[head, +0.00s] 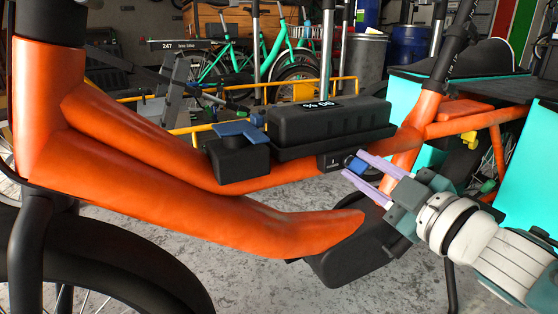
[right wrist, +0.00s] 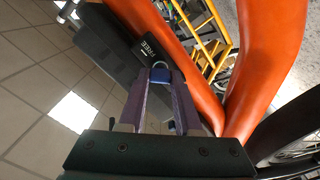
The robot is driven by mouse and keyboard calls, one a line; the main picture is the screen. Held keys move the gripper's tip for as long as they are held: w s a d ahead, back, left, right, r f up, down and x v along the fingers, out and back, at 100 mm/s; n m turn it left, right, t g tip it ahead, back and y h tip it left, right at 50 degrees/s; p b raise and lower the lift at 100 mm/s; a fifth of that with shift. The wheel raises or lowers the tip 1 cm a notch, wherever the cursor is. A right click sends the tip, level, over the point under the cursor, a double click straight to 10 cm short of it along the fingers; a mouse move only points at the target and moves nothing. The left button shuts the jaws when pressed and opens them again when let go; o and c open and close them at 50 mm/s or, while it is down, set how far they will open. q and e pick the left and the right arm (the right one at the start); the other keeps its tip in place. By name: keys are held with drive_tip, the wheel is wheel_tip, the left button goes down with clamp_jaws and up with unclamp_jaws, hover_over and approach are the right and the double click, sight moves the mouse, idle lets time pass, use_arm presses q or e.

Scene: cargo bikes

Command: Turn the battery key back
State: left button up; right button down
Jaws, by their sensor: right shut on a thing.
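The blue battery key (head: 355,164) sits at the small black lock block (head: 330,161) on the orange frame, below the right end of the black battery (head: 330,122). My right gripper (head: 352,163) reaches in from the right with its purple fingers on either side of the key, shut on it. In the right wrist view the blue key (right wrist: 160,74) lies between the two fingertips, with a metal ring behind it. A label reading "FREE" (right wrist: 149,49) shows beside it on the lock. The key's slot is hidden. My left gripper is not in view.
The orange bike frame (head: 190,215) runs below the battery. A black box with a blue top (head: 240,155) stands left of the battery. A black motor housing (head: 350,255) is under the gripper. Turquoise panels (head: 530,180) stand at the right. Other bikes are behind.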

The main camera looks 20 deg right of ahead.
drive_tip(key=n, duration=0.4)
drive_tip(key=shift+f+n+b, duration=0.1)
drive_tip(key=shift+n+b, duration=0.25)
drive_tip(key=shift+n, duration=2.15)
drive_tip(key=c, duration=0.6)
unclamp_jaws()
drive_tip(key=shift+s, duration=0.15)
drive_tip(key=s+p, duration=0.3)
drive_tip(key=s, duration=0.6)
drive_tip(key=shift+s+d, duration=0.3)
drive_tip(key=shift+d, duration=0.05)
